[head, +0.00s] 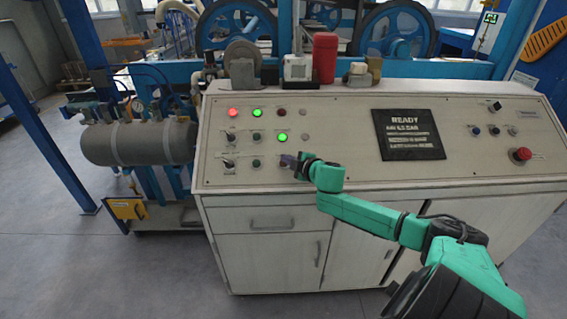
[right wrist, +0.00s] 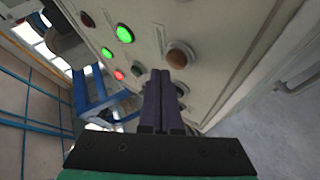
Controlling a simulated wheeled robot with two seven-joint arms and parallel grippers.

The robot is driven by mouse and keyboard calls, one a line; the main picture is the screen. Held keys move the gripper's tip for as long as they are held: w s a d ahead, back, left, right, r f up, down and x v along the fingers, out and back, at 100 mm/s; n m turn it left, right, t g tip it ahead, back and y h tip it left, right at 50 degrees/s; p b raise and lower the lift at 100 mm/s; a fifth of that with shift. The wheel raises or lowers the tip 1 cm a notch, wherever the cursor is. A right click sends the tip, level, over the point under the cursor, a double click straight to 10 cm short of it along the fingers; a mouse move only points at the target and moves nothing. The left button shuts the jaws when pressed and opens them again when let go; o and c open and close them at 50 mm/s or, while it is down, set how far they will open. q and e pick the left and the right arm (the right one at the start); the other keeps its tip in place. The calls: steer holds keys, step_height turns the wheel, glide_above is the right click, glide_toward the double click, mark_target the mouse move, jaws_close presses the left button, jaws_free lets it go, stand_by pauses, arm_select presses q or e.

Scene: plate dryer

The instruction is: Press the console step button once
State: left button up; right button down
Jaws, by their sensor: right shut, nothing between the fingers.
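The console (head: 340,110) has a sloped pale panel with rows of buttons and lamps on its left part. I cannot read the small labels, so I cannot tell which one is the step button. My right gripper (head: 288,160) is shut and empty at the lower row, just below a lit green lamp (head: 282,138). It hides part of that row. In the right wrist view, the dark shut fingers (right wrist: 160,75) point at the panel, beside an unlit brown button (right wrist: 178,57). I cannot tell whether they touch the panel. My left gripper is out of view.
A dark screen (head: 408,135) reads READY. A red stop knob (head: 521,154) is at the panel's right. A red lamp (head: 233,112) and another green lamp (head: 257,113) are lit in the top row. A red container (head: 325,58) stands on the console's back ledge.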

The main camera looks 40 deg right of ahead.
steer(key=shift+f, duration=0.1)
stand_by(0.5)
steer(key=shift+w+d+f, duration=0.1)
steer(key=shift+w+f, duration=0.1)
steer(key=shift+f, duration=0.1)
